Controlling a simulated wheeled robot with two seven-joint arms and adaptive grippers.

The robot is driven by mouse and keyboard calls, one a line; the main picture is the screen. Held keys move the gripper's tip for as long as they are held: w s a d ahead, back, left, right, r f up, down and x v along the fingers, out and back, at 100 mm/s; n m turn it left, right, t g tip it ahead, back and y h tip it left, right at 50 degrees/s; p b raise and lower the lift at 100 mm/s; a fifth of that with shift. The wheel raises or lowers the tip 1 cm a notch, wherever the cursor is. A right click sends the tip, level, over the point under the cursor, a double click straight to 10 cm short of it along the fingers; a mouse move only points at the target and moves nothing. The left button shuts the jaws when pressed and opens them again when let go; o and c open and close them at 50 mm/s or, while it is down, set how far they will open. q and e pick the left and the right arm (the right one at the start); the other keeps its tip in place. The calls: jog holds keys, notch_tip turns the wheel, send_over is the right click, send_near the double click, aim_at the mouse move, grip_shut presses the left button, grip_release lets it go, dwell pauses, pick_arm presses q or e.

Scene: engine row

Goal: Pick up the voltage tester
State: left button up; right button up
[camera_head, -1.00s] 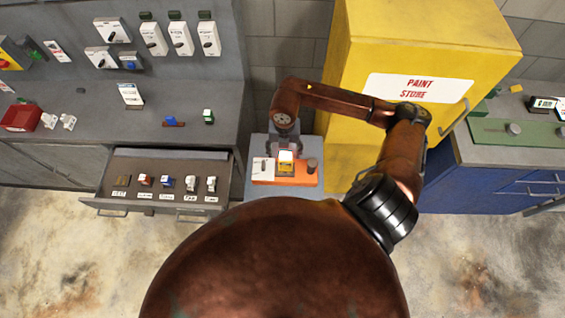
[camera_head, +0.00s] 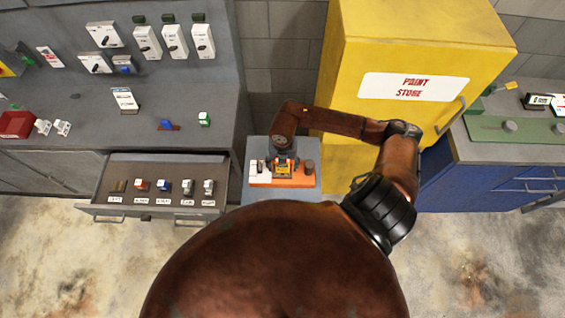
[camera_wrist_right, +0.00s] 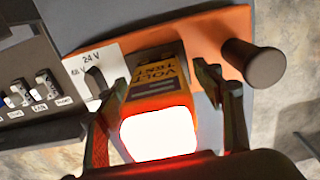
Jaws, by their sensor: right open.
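The voltage tester (camera_wrist_right: 158,105) is a yellow-orange block marked "VOLT TEST" with a bright white end. It stands on an orange board on a small grey stand. It also shows in the head view (camera_head: 283,170), partly under my right gripper. My right gripper (camera_head: 283,163) is open, with one finger on each side of the tester. In the right wrist view the fingers of the gripper (camera_wrist_right: 160,125) flank the tester, and a gap shows on the right side. I cannot tell whether the left finger touches it. My left gripper is not in view.
The orange board (camera_wrist_right: 215,42) carries a white "24 V" panel (camera_wrist_right: 92,72) and a dark round knob (camera_wrist_right: 265,66) close to the gripper. An open drawer (camera_head: 125,208) with several small parts is at left. A yellow paint store cabinet (camera_head: 400,45) stands behind the arm.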

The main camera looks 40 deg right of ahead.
jog(key=shift+f, duration=0.2)
jog(key=shift+c, duration=0.7)
jog(key=c, duration=1.3)
jog(key=shift+c, duration=0.5)
jog(key=shift+r, duration=0.15)
